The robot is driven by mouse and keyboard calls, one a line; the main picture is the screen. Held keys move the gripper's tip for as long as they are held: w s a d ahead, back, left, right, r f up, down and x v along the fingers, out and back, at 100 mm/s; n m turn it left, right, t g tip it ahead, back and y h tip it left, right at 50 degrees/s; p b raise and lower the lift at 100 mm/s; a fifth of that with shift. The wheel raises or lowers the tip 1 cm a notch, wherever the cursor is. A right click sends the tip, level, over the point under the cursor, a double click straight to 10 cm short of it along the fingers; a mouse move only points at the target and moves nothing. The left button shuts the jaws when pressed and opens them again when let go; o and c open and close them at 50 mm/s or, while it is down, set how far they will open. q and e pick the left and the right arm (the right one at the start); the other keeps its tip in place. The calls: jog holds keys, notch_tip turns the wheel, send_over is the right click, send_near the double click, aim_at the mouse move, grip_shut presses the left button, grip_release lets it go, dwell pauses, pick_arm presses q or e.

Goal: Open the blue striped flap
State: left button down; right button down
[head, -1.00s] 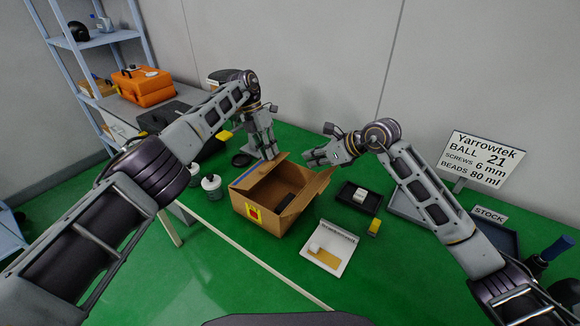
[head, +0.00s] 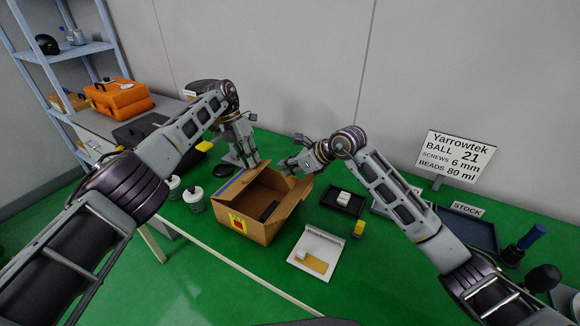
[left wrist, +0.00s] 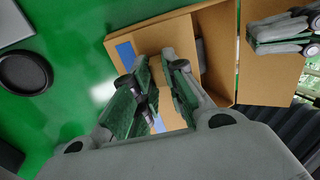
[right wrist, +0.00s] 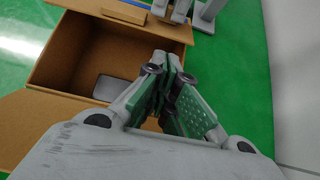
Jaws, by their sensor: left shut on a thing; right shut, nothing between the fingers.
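An open-topped cardboard box (head: 253,228) stands on the green table. The blue striped flap (head: 230,184) is at its back-left side; its blue stripe also shows in the left wrist view (left wrist: 125,53). My left gripper (head: 250,164) is shut on this flap, with its fingers hiding part of the edge. The flap stands out from the opening, but its exact angle is unclear. My right gripper (head: 288,165) is shut and empty, near the box's back-right side; in the right wrist view its fingertips (right wrist: 166,62) show in front of the box opening.
A dark item (head: 268,211) lies inside the box. The right flap (head: 292,198) is folded outward.

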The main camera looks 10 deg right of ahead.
jog(key=shift+x, duration=3.7)
jog(key=shift+r, duration=0.1)
jog(key=shift+w+a+r, duration=0.1)
jog(key=shift+a+r, duration=0.05)
jog(key=shift+r, duration=0.25)
jog(key=shift+w+a+r, duration=0.1)
jog(key=shift+a+r, duration=0.05)
jog(key=shift+r, duration=0.25)
pick_arm(q)
jog(key=shift+f, duration=0.15)
pick_arm(e)
jog(key=shift+r, duration=0.1)
pick_arm(q)
jog(key=c, duration=1.5)
grip_release()
jog(key=shift+s, duration=0.1)
jog(key=shift+o, duration=0.3)
jog(key=shift+d, duration=0.1)
